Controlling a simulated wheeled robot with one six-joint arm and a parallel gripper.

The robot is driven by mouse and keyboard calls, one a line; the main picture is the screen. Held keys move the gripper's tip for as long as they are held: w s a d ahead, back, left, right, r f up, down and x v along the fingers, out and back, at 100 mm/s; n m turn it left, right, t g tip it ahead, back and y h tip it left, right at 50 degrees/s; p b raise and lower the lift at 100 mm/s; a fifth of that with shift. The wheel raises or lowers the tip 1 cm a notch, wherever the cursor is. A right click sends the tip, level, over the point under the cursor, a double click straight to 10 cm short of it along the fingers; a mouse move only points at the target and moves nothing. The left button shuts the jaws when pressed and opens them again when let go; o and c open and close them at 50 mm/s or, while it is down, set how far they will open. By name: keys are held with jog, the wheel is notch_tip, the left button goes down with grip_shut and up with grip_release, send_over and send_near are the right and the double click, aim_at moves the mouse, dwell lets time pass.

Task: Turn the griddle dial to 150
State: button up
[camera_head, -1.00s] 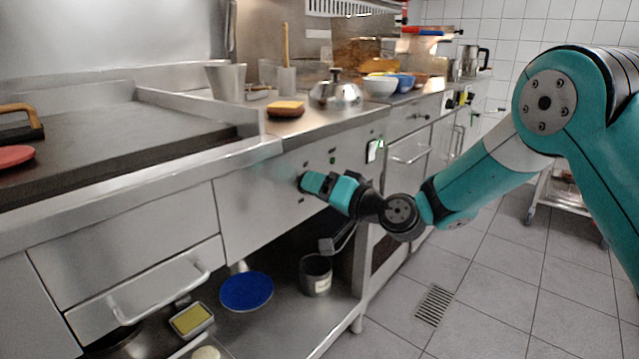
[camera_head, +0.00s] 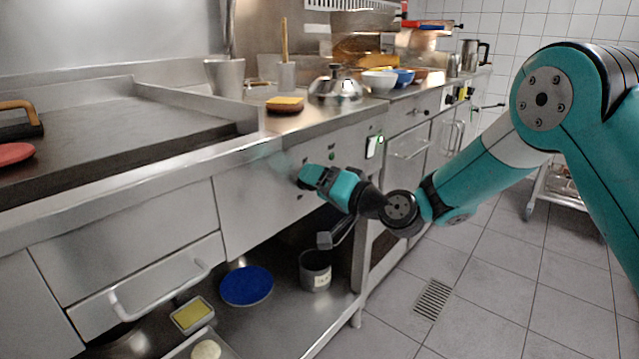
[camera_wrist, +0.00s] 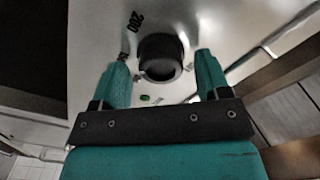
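The griddle dial (camera_wrist: 160,57) is a round black knob on the steel front panel, seen in the wrist view. My gripper (camera_wrist: 162,68) has teal fingers standing either side of the dial, with a visible gap on both sides. It is open and not clamped on the dial. In the head view my gripper (camera_head: 312,176) is at the panel and hides the dial. The griddle (camera_head: 120,130) has a dark flat plate at the left.
Below, an open shelf (camera_head: 270,320) holds a blue plate (camera_head: 246,286) and a grey pot (camera_head: 315,270). A drawer handle (camera_head: 160,293) juts out at lower left. The tiled floor at right is clear around a drain.

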jog(key=b+v, duration=0.4)
jog(key=v, duration=1.3)
jog(key=shift+s+b, duration=0.2)
jog(key=shift+b, duration=0.1)
jog(key=shift+d, duration=0.1)
